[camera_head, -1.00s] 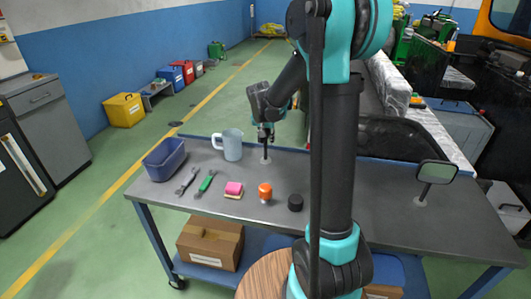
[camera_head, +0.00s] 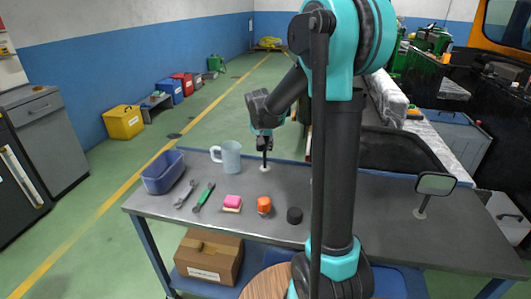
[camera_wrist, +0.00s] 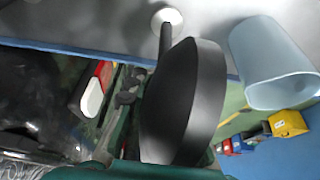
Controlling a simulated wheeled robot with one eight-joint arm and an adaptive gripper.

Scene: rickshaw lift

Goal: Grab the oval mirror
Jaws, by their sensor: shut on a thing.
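A dark mirror on a thin stalk with a pale round base (camera_head: 264,158) stands on the far side of the workbench, beside the jug. My gripper (camera_head: 265,139) is at the top of this stalk and shut on the mirror, hiding most of its head in the head view. In the wrist view the mirror's dark, rounded head (camera_wrist: 185,105) fills the middle, and its stalk runs to the base on the bench. Its reflecting face does not show. A second mirror (camera_head: 436,184), rounded and rectangular, stands apart at the bench's right.
A pale blue jug (camera_head: 231,158) stands close left of the held mirror.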

